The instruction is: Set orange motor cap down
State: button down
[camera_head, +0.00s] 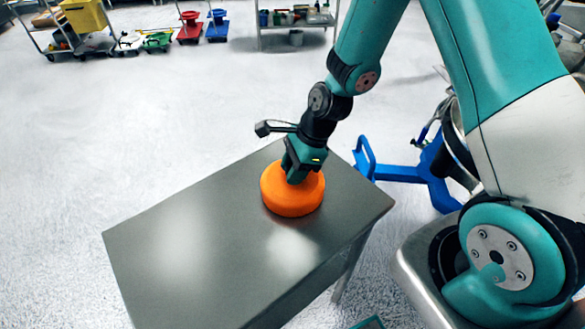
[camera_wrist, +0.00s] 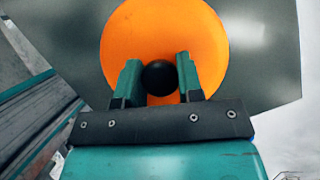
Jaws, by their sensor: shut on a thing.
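The orange motor cap (camera_head: 292,201) is a thick round disc at the far right part of the grey metal table (camera_head: 190,245). In the wrist view the cap (camera_wrist: 205,45) shows from above with a round black knob (camera_wrist: 159,77) at its middle. My gripper (camera_head: 297,178) is over the cap, its two teal fingers on either side of the knob, and it is shut on the cap by that knob. In the wrist view the gripper (camera_wrist: 159,85) hides the cap's near edge. The cap is level and at or just above the tabletop; I cannot tell if it touches.
The left and front of the tabletop are bare. A blue wheeled frame (camera_head: 400,173) stands on the floor right of the table. Carts with a yellow bin (camera_head: 84,15), coloured trolleys and a shelf (camera_head: 298,22) stand at the back. The floor between is clear.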

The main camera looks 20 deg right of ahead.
jog(key=shift+f, duration=0.2)
jog(key=c, duration=0.8)
grip_release()
jog(key=shift+o, duration=0.2)
jog(key=w+v, duration=0.1)
jog(key=v, duration=1.1)
jog(key=s+a+r+n, duration=0.4)
jog(key=s+r+n, duration=0.2)
jog(key=s+n, duration=0.3)
jog(key=s+a+r+n, duration=0.5)
jog(key=s+n, duration=0.5)
jog(key=n, duration=0.7)
jog(key=shift+a+r+g+h+b, duration=0.3)
jog(key=shift+a+r+b, duration=0.05)
jog(key=shift+r, duration=0.6)
